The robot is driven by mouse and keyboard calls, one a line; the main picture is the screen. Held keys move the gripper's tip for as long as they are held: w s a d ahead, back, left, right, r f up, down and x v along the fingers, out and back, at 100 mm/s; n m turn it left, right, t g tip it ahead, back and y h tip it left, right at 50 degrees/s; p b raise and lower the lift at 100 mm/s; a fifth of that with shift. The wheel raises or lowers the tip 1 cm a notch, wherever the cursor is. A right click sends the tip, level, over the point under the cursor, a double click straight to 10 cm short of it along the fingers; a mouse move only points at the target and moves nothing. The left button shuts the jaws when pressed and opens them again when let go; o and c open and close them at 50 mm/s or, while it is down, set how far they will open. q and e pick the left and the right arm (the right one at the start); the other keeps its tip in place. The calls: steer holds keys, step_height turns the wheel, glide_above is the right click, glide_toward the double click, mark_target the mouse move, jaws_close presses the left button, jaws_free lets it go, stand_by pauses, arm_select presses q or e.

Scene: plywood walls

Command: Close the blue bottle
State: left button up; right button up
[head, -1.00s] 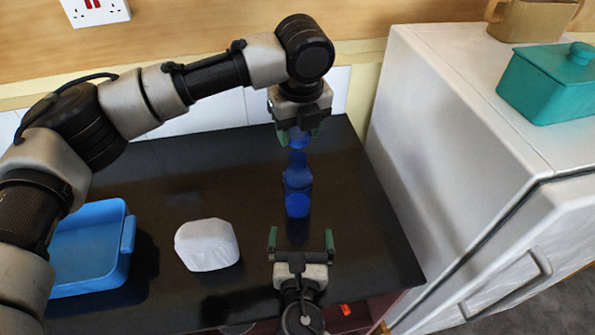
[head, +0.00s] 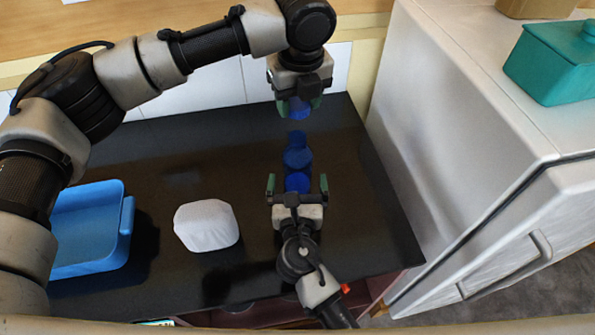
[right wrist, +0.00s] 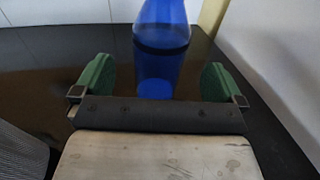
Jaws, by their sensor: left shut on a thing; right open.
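The blue bottle (head: 298,156) stands upright on the black counter with its neck uncovered. Its lower body shows in the right wrist view (right wrist: 163,18), with a blue reflection in front of it. My left gripper (head: 300,104) is shut on a blue cap (head: 296,110) and holds it above the bottle's neck, apart from it. My right gripper (head: 297,184) is open and empty, low over the counter on the near side of the bottle. In the right wrist view its green fingertips (right wrist: 157,77) are spread, with the bottle beyond them and roughly centred.
A white rounded block (head: 206,226) and an open blue tray (head: 92,268) lie left on the black counter (head: 190,160). A white cabinet (head: 455,130) stands close on the right, bearing a teal lidded box (head: 555,68). The wall is behind the counter.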

mark_target(297, 136)
steer(key=w, duration=0.6)
steer(key=c, duration=1.4)
arm_select(q)
steer(key=shift+f, duration=2.5)
arm_select(e)
steer(key=shift+o, duration=0.2)
arm_select(q)
steer(key=shift+f, duration=0.9)
steer(key=shift+f, duration=0.6)
